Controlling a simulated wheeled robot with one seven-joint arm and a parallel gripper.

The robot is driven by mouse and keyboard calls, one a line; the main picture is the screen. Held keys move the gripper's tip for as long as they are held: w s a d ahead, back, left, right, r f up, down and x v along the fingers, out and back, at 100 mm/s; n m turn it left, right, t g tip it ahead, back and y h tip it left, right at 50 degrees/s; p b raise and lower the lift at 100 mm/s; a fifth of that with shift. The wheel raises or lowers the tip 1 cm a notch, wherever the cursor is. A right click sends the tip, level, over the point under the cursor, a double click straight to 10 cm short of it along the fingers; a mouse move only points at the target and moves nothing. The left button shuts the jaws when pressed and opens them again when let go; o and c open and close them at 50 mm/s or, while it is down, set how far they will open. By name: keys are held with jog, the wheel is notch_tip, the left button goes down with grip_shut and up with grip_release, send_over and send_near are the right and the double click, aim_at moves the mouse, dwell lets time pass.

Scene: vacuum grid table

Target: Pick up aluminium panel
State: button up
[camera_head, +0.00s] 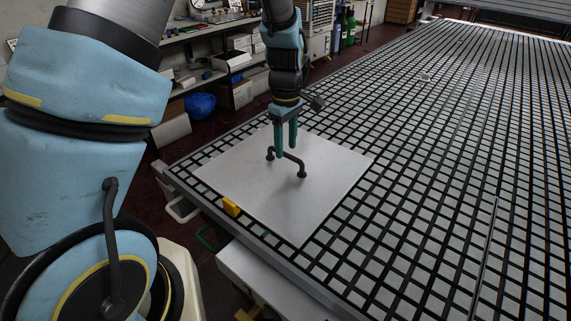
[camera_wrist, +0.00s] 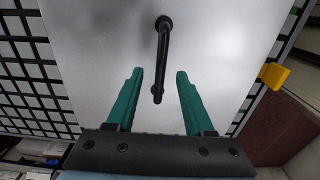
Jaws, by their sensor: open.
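The aluminium panel (camera_head: 257,203) is a flat grey square lying on the near left corner of the grid table. A black bar handle (camera_head: 290,158) stands up from its middle. In the wrist view the panel (camera_wrist: 100,40) fills the middle, and the handle (camera_wrist: 162,60) runs lengthwise, its near end between the green fingertips. My gripper (camera_head: 285,155) is above the panel at the handle, fingers pointing down. In the wrist view my gripper (camera_wrist: 158,75) is open, with a gap on each side of the handle. Whether the fingertips reach down past the bar is hard to tell.
The black grid table (camera_head: 430,140) stretches far to the right and back, mostly clear. A yellow block (camera_head: 230,206) sits at the panel's near edge and also shows in the wrist view (camera_wrist: 274,76). Shelves with boxes (camera_head: 230,60) stand behind, at the left.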

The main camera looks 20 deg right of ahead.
aim_at(285, 153)
jog(key=shift+f+p, duration=0.55)
jog(key=shift+f, duration=1.35)
jog(key=shift+c, duration=0.3)
grip_shut()
jog(key=shift+r, duration=0.1)
